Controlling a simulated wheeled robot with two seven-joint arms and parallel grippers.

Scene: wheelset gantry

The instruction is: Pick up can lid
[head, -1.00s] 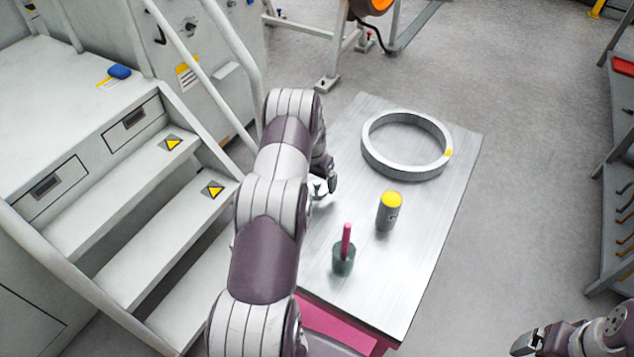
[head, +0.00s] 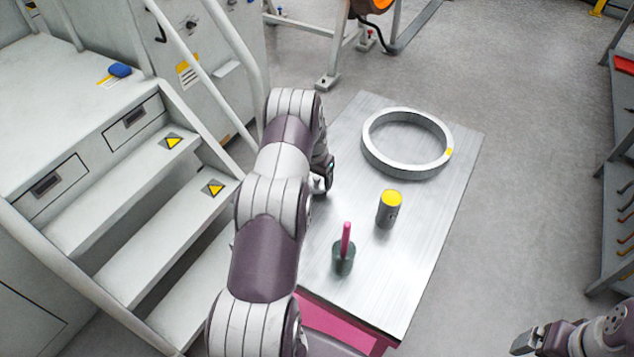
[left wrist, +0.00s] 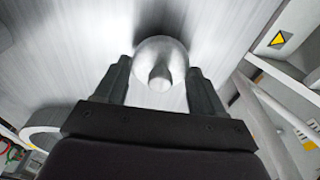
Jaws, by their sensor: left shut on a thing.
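The can lid (left wrist: 161,48) is a round silvery disc with a knob in the left wrist view. My left gripper (left wrist: 159,72) is shut on it, with the knob between its two dark fingers. In the head view my left gripper (head: 322,178) is at the table's left edge, and the lid is mostly hidden by my arm. A grey can (head: 388,213) with a yellow top stands upright on the table, to the right of the gripper and apart from it. My right gripper (head: 526,342) is at the bottom right, away from the table.
A metal table (head: 400,290) holds a large ring (head: 380,160) at the back and a green pot (head: 343,264) with a pink-handled tool in front. Grey steps (head: 150,225) with a handrail stand close on the left. A shelf rack (head: 615,215) stands at the right.

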